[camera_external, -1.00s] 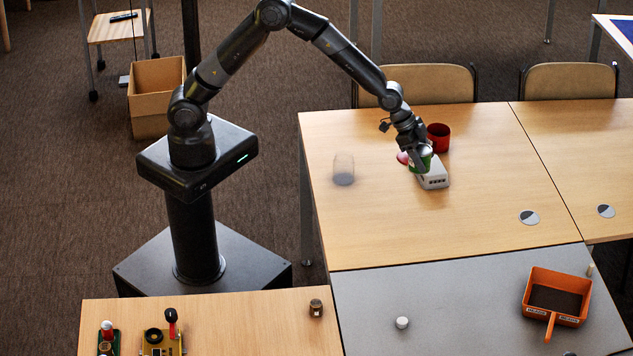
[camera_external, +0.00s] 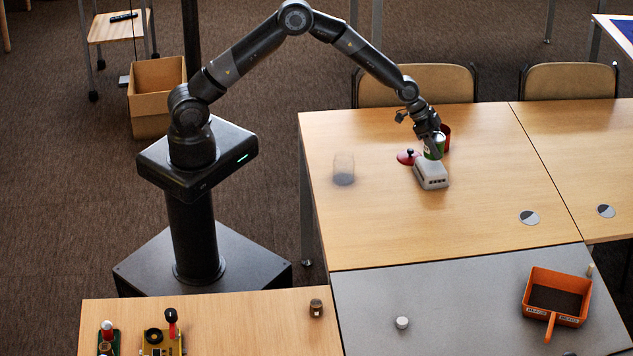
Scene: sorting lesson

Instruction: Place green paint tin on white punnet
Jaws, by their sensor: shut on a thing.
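The green paint tin (camera_external: 433,151) is a small green can with a pale top. My gripper (camera_external: 436,143) is shut on it and holds it upright above the back part of the white punnet (camera_external: 431,176). The punnet is a small, light-coloured box with slotted sides on the wooden table. The gripper partly hides the tin. I cannot tell whether the tin's underside touches the punnet.
A red mug (camera_external: 446,136) stands behind the gripper, partly hidden. A red lid with a dark knob (camera_external: 408,157) lies left of the punnet. A clear glass (camera_external: 344,171) stands farther left. The wooden table's front half is mostly clear.

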